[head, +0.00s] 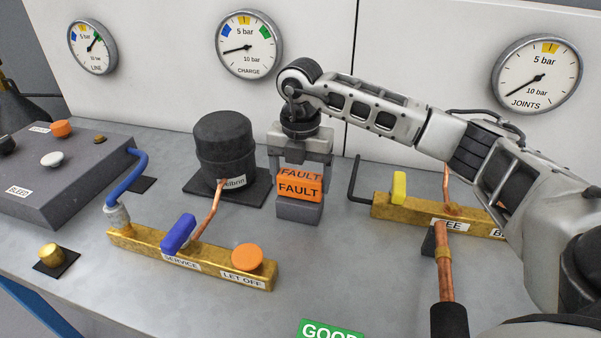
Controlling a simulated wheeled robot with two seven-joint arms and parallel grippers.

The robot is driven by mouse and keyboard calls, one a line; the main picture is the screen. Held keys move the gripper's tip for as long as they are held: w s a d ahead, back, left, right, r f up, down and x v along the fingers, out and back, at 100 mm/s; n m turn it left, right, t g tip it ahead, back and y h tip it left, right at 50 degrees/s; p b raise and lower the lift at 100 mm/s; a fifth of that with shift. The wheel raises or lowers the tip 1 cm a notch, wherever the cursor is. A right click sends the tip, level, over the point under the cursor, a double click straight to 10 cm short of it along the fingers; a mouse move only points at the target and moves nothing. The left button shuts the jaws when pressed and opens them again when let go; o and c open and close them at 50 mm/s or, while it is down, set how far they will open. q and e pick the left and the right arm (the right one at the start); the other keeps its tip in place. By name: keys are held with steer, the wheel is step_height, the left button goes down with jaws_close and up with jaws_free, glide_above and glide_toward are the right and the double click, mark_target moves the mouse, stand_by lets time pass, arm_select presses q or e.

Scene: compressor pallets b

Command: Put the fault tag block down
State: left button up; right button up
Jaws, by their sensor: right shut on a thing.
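The fault tag block (298,190) is orange with black FAULT lettering on two faces. It is in the middle of the head view, upright between the fingers of my right gripper (301,172). The right gripper points down and is shut on it. A grey block-shaped piece (298,211) shows directly below the orange block. I cannot tell whether the two touch or whether the block bears weight there. My left gripper is not in view.
A black cylinder (224,145) on a dark pad stands left of the block. A brass SERVICE manifold (192,260) lies front left, another brass bar (420,213) right. A green GOOD label (331,330) is at the front edge. Grey bench (340,270) is clear between them.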

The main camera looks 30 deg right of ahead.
mark_target(300, 175)
steer(key=shift+f, duration=0.2)
steer(key=o, duration=0.9)
step_height(300, 175, up, 12)
steer(key=shift+r+b, duration=0.2)
steer(key=shift+b, duration=0.1)
